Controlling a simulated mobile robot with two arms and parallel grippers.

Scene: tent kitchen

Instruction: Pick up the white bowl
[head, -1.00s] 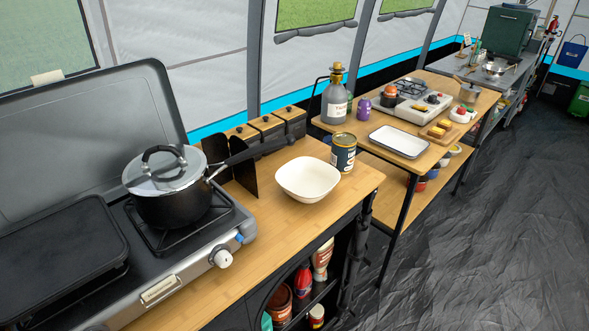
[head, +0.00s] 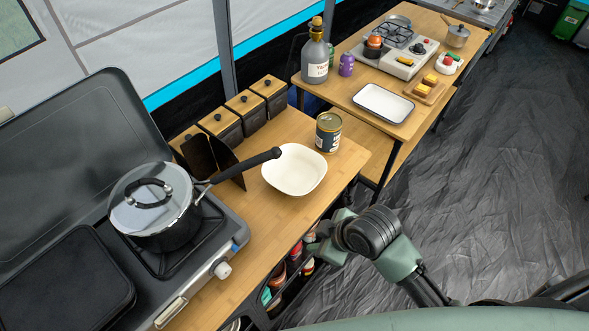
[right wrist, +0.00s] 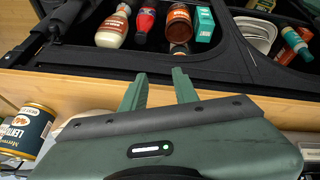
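The white bowl (head: 294,170) is a shallow rounded-square bowl on the wooden counter, upright and empty-looking. A pale edge, probably the bowl (right wrist: 80,121), shows behind my gripper's body in the right wrist view. My right gripper (head: 318,243) is in front of the counter edge, below and to the right of the bowl, and apart from it. In the right wrist view its two green fingers (right wrist: 158,88) are spread with nothing between them. My left gripper is not in view.
A can (head: 328,132) stands right behind the bowl. The black handle of the lidded pot (head: 157,204) reaches close to the bowl's left rim. Wooden-lidded canisters (head: 245,108) line the back. The counter's front edge (right wrist: 110,90) lies beside my right fingers, with stocked shelves under it.

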